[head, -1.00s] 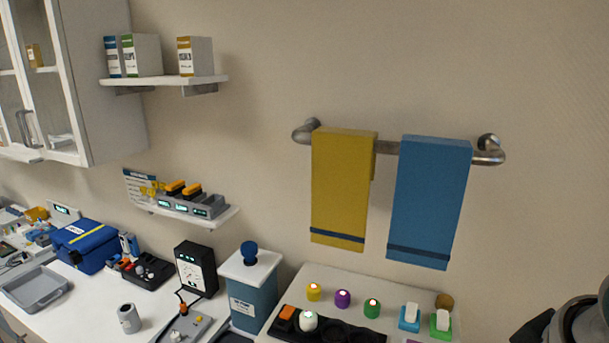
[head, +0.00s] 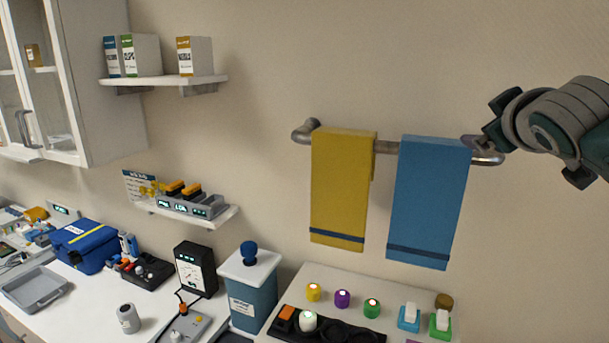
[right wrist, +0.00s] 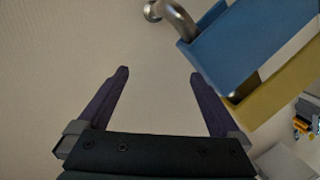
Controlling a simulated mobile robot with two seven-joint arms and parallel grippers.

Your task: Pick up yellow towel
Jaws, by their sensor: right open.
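The yellow towel (head: 340,190) hangs over the left part of a metal wall rail (head: 386,148), with a dark blue stripe near its lower edge. A blue towel (head: 428,200) hangs to its right on the same rail. My right gripper (head: 488,118) is at the upper right, by the rail's right end; its fingers are hard to make out there. In the right wrist view the right gripper (right wrist: 158,74) is open with nothing between its fingers. The blue towel (right wrist: 240,45) is close to its right finger, and the yellow towel (right wrist: 275,90) lies beyond it. My left gripper is not seen.
Below the towels is a white-topped panel (head: 330,278) with several coloured knobs and switches. A blue box with a knobbed lid (head: 250,290) stands left of it. Wall shelves (head: 165,80) and a cabinet are at the left. The wall above the rail is bare.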

